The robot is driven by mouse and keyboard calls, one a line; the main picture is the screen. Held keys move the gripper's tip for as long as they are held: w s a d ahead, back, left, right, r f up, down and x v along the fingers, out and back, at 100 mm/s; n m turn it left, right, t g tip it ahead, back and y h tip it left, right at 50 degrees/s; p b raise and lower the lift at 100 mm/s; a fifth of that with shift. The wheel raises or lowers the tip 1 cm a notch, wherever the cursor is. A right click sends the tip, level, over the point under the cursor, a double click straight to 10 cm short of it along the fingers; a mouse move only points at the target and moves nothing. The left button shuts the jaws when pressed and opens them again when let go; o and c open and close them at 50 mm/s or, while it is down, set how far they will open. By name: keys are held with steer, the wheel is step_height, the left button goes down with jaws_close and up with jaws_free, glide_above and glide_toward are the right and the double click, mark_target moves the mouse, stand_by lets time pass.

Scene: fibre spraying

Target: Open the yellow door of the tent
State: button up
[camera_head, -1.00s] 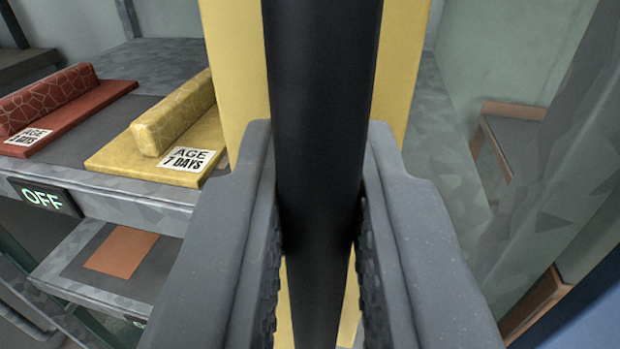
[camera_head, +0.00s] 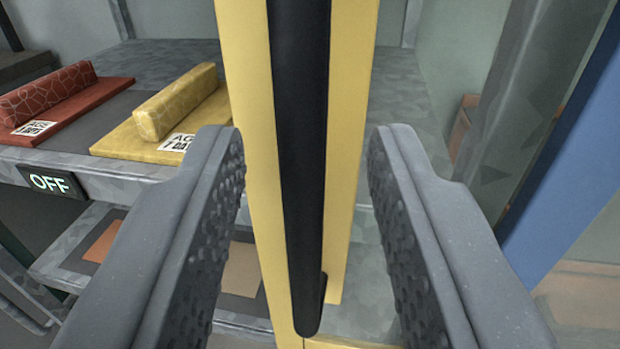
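The yellow door edge (camera_head: 350,120) stands upright in the middle of the view, seen as a narrow yellow frame. A long black handle bar (camera_head: 300,170) runs down it, and its lower end shows near the bottom. My gripper (camera_head: 305,150) is open, with one finger on each side of the bar and a clear gap to both. It holds nothing. The upper end of the handle is out of view.
Left of the door, a grey shelf (camera_head: 75,165) carries a red block (camera_head: 50,100) and a yellow block (camera_head: 175,105) with "AGE 7 DAYS" labels. An "OFF" sign (camera_head: 50,183) is on its front edge. A blue post (camera_head: 570,170) stands at right.

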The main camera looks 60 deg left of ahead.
steer(key=v, duration=1)
steer(key=shift+b, duration=0.3)
steer(key=shift+d+f, duration=0.1)
